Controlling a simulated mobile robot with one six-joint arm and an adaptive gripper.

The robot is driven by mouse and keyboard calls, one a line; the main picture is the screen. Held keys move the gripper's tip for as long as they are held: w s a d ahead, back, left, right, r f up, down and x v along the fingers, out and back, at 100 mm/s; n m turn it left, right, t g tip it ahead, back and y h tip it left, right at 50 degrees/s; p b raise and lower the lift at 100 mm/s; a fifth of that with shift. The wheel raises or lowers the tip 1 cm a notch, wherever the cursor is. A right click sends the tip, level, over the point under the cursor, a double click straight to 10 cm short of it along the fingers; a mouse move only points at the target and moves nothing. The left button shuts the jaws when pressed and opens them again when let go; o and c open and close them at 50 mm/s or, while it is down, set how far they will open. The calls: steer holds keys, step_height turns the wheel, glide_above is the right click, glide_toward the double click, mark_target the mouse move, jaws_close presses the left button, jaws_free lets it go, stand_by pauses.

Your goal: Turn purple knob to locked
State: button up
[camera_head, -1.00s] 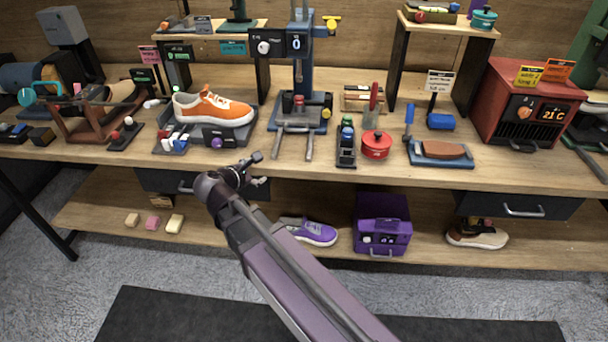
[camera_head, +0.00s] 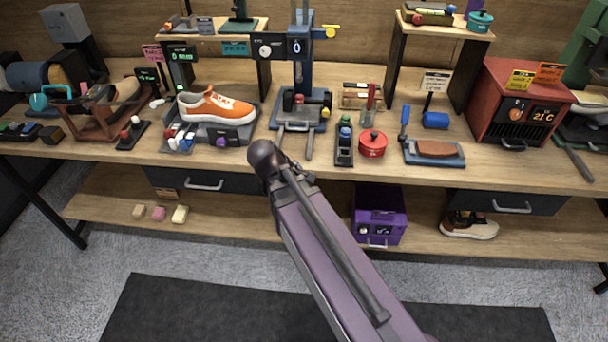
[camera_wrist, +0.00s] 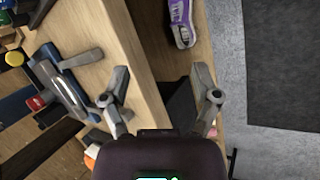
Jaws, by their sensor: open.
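The purple knob (camera_head: 222,142) is on the front of a dark base (camera_head: 243,134) that bears the orange sneaker (camera_head: 215,107) on the table. The marking it points to is too small to read. The knob does not show in the wrist view. My gripper (camera_wrist: 160,72) is open and empty in the wrist view, its two fingers wide apart near the table's front edge. In the head view it is hidden behind my arm, right of the knob and apart from it.
The blue press stand (camera_head: 301,75) with two forward bars stands right of the sneaker base. A red pot (camera_head: 372,144) is farther right.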

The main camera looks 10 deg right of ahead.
steer(key=shift+s+d+r+m+g+y+p, duration=0.3)
steer(key=shift+s+m+p, duration=0.2)
steer(key=shift+m, duration=0.25)
steer(key=shift+s+d+r+m+g+y+p, duration=0.15)
steer(key=shift+s+d+m+g+y+p, duration=0.25)
steer(key=shift+m, duration=0.3)
steer(key=shift+s+d+r+m+g+y+p, duration=0.25)
steer(key=shift+s+m+y+p, duration=0.2)
steer(key=shift+s+m, duration=0.25)
steer(key=shift+w, duration=0.1)
steer(key=shift+s+d+r+m+g+y+p, duration=0.25)
steer(key=shift+s+r+m+y+p, duration=0.4)
steer(key=shift+m, duration=0.25)
steer(key=shift+s+d+r+m+g+y+p, duration=0.25)
steer(key=shift+s+r+m+y+p, duration=0.25)
steer(key=shift+m+p, duration=0.4)
steer(key=shift+s+d+r+m+g+y+p, duration=0.25)
steer(key=shift+s+r+m+y+p, duration=0.15)
steer(key=shift+s+r+m+p, duration=0.45)
steer(key=shift+w+f, duration=0.15)
steer(key=shift+f, duration=0.15)
